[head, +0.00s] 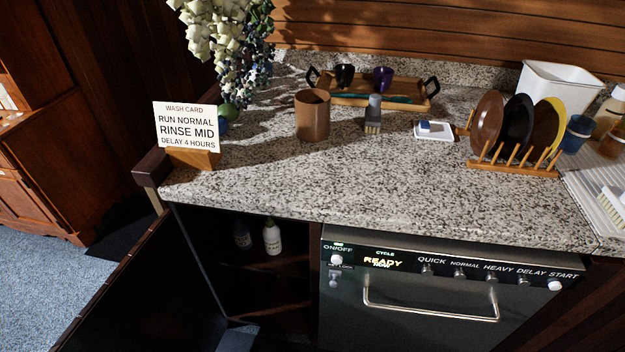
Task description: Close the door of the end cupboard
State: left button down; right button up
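The end cupboard (280,291) is under the left end of the granite counter, left of the dishwasher. Its dark door (130,290) stands wide open, swung out to the lower left. The inside is dark, with a shelf and two bottles, a white one (271,238) and a greyish one (242,235). The door's lower part runs out of the bottom of the picture. Neither of my grippers shows in the head view.
A dishwasher (420,315) with a bar handle is shut, right of the cupboard. The counter (350,180) holds a wash card (186,127), a brown cup (312,115), a brush, a tray and a plate rack (513,168). Blue carpet (35,255) is clear at left, beside a wooden cabinet (40,150).

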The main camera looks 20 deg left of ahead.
aim_at(159, 298)
jog(key=k+j+u, duration=0.2)
jog(key=k, duration=0.3)
jog(key=k+j+u, duration=0.15)
jog(key=k+j, duration=0.25)
jog(key=k, duration=0.1)
